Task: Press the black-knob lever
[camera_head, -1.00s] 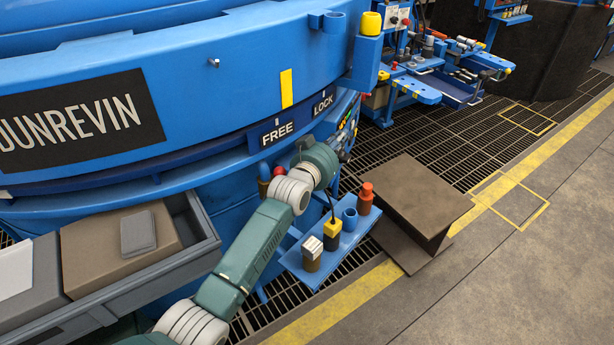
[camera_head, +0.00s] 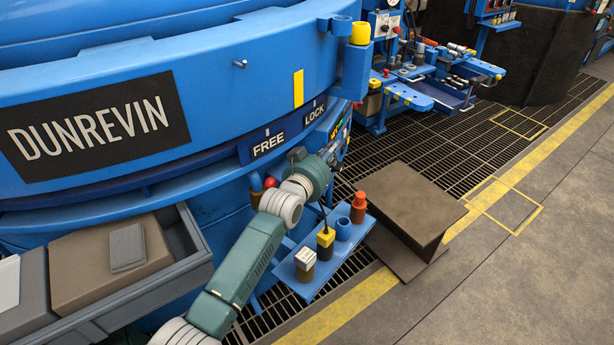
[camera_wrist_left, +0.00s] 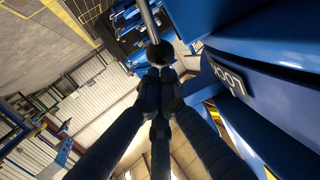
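The black-knob lever shows in the left wrist view as a round black knob (camera_wrist_left: 160,54) on a grey metal rod (camera_wrist_left: 150,22). My left gripper (camera_wrist_left: 159,74) has its dark fingers drawn together, with the tips right at the knob. They look closed against each other, not around it; I cannot tell whether they touch it. In the head view my left gripper (camera_head: 331,150) is beside the blue furnace ring, below the LOCK label (camera_head: 314,111). The black knob cannot be made out there. My right gripper is not in view.
The FREE label (camera_head: 268,144) is left of LOCK. A red knob (camera_head: 270,182) shows behind my left arm. A blue shelf (camera_head: 288,270) with several small items lies below the arm. A brown stand (camera_head: 412,200) is to the right, with open floor beyond.

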